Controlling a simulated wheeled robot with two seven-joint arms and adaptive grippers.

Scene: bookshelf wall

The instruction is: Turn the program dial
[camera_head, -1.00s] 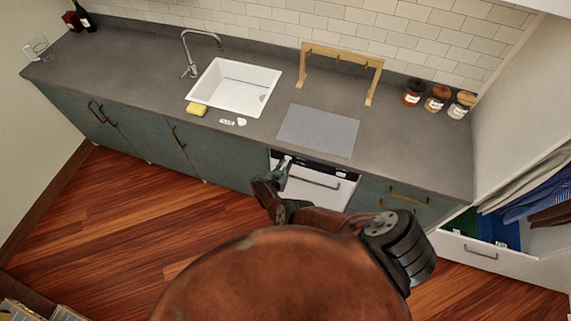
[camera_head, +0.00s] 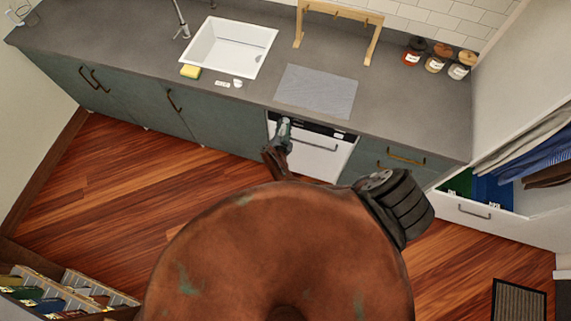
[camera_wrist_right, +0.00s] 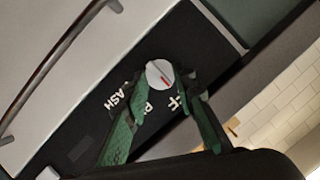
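The program dial (camera_wrist_right: 160,73) is a round pale knob with a red mark, set on the black control panel (camera_wrist_right: 185,45) of a white-fronted appliance (camera_head: 316,150) under the counter. White lettering, partly hidden, surrounds the dial. My right gripper (camera_wrist_right: 165,92) has its two green fingers apart, one on either side of the dial, with the tips close to it. I cannot tell whether they touch it. In the head view, my right gripper (camera_head: 283,128) is at the left end of the panel and hides the dial. My left gripper is not in view.
A bar handle (camera_wrist_right: 50,65) runs across the appliance front beside the panel. The counter (camera_head: 250,90) overhangs the appliance, with a grey mat (camera_head: 316,92) above it. An open drawer (camera_head: 480,212) sticks out at the right. Wooden floor lies in front.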

